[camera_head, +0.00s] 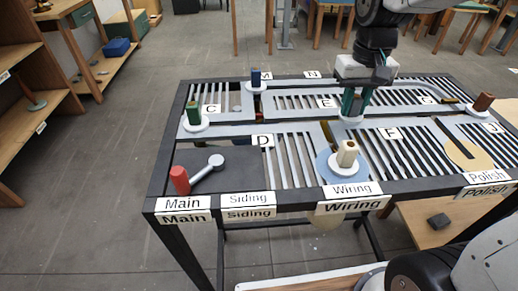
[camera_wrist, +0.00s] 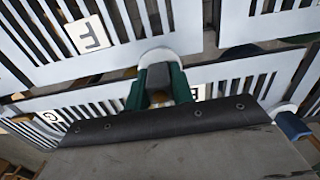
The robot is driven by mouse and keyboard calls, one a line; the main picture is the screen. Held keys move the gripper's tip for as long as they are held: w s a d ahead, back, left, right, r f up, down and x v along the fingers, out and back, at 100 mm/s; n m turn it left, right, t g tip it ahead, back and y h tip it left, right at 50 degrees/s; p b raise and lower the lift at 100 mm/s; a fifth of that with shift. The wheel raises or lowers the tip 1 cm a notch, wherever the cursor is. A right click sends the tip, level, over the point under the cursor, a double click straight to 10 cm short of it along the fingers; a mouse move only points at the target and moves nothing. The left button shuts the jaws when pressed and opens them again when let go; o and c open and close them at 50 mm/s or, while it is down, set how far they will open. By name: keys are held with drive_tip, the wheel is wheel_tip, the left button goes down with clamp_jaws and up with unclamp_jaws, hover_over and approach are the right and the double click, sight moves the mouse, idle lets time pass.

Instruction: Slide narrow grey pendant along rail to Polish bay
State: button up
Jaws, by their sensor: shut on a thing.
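My gripper (camera_head: 352,104) is over the middle of the slotted rail table, between labels E and F, with its green fingers shut on a narrow grey pendant. The pendant's round white base (camera_head: 351,119) sits on the rail. In the wrist view the pendant's grey top (camera_wrist: 160,73) shows between the green fingers (camera_wrist: 158,88); the rest of the grip is partly hidden. The Polish bay (camera_head: 468,153) is at the front right, with a tan round patch and a Polish label (camera_head: 487,177).
A cream pendant (camera_head: 347,154) stands in the Wiring bay on a blue disc. A brown pendant (camera_head: 483,102) stands at the right, near J. Green (camera_head: 193,113) and blue (camera_head: 256,79) pendants stand at the left. A red-ended grey piece (camera_head: 180,181) lies in the Main bay.

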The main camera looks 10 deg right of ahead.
drive_tip(key=shift+s+d+f, duration=0.1)
drive_tip(key=shift+d+f, duration=0.05)
drive_tip(key=shift+d, duration=0.5)
drive_tip(key=d, duration=2)
drive_tip(key=shift+s, duration=0.25)
drive_tip(key=shift+s+a, duration=0.15)
drive_tip(key=shift+s, duration=3.4)
drive_tip(key=shift+s+a, duration=0.1)
drive_tip(key=shift+s, duration=3.4)
drive_tip(key=o, duration=1)
